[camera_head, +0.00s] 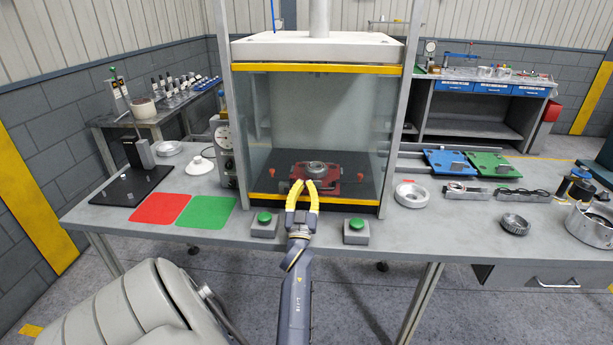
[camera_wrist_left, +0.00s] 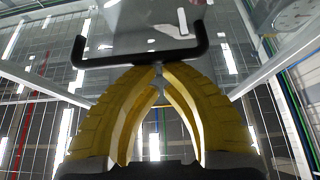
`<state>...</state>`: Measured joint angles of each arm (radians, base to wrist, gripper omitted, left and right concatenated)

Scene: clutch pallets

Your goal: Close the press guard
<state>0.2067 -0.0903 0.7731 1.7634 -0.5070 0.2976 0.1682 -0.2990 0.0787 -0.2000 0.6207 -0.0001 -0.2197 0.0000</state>
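The press (camera_head: 318,48) stands at the table's middle, with clear panels around its work space. The guard's clear front (camera_head: 318,115) shows between an upper yellow strip (camera_head: 318,68) and a lower yellow strip (camera_head: 345,200); I cannot tell exactly how far down it sits. My left gripper (camera_head: 303,183) is in front of the press, low, over the lower strip. In the left wrist view its yellow fingertips (camera_wrist_left: 158,68) come together just at a black handle (camera_wrist_left: 140,58) on a clear panel; the handle is not clearly between them. My right gripper is not in view.
A red fixture (camera_head: 325,183) holding a metal ring sits inside the press. Green buttons (camera_head: 264,218) and (camera_head: 356,224) flank my left arm. Red (camera_head: 160,209) and green (camera_head: 206,211) mats lie left; metal parts, including a ring (camera_head: 411,194), lie right.

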